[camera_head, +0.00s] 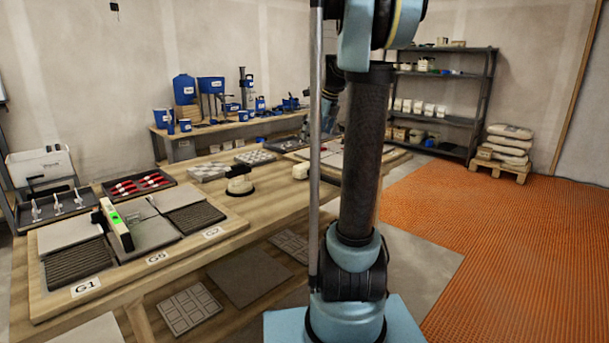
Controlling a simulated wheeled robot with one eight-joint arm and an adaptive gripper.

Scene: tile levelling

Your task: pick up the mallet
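A pale, cream block (300,171) lies on the wooden workbench (262,213), just left of my thin vertical pole. It looks like the head of the mallet. Its handle is not clearly visible and may be hidden behind the pole and my arm. My arm stands upright in front of the bench's right part and runs out of the top of the picture. Dark and blue links of it show behind the pole, above the bench. My gripper's fingers cannot be made out.
Grey tiles and a level (118,226) lie on a board at the bench's left. A round tool (238,181) with a dark handle stands mid-bench. A tray of red tools (138,185) is behind. Orange matting (500,235) covers the floor at right, near shelves (440,95).

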